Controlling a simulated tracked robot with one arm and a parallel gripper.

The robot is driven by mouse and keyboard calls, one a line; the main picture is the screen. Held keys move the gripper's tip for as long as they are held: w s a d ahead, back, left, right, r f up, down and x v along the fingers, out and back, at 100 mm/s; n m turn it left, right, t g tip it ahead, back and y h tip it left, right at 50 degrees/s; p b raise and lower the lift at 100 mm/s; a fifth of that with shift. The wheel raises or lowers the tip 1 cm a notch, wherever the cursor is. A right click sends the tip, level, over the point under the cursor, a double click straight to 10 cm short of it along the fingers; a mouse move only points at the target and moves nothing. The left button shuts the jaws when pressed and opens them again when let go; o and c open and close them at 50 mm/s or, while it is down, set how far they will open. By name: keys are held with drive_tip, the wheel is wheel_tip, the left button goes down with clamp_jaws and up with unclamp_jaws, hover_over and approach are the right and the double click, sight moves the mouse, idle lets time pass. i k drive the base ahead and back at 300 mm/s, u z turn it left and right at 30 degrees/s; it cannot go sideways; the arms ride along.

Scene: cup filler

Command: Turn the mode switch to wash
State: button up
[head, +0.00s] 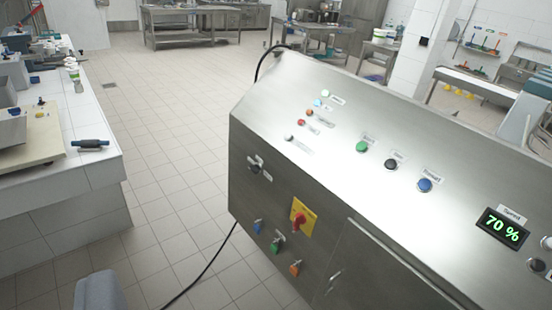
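The steel control cabinet (340,190) fills the right half of the head view, tilted in the picture. A dark rotary knob (255,167) with small labels sits at the left of its front face. Another dark knob (537,265) sits at the right edge of the sloped top, below the display. The labels are too small to read, so I cannot tell which knob is the mode switch or where it points. My gripper cannot be made out in this view.
The cabinet has a red switch on a yellow plate (303,217), several buttons, small lamps, and a green "70 %" display (502,229). A black cable (205,268) runs across the floor. A white tiled counter (70,190) stands left. A grey shape (100,291) shows at bottom left.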

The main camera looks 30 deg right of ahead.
sight(255, 169)
drive_tip(key=z, duration=0.3)
drive_tip(key=i, duration=1.6)
drive_tip(key=z, duration=0.05)
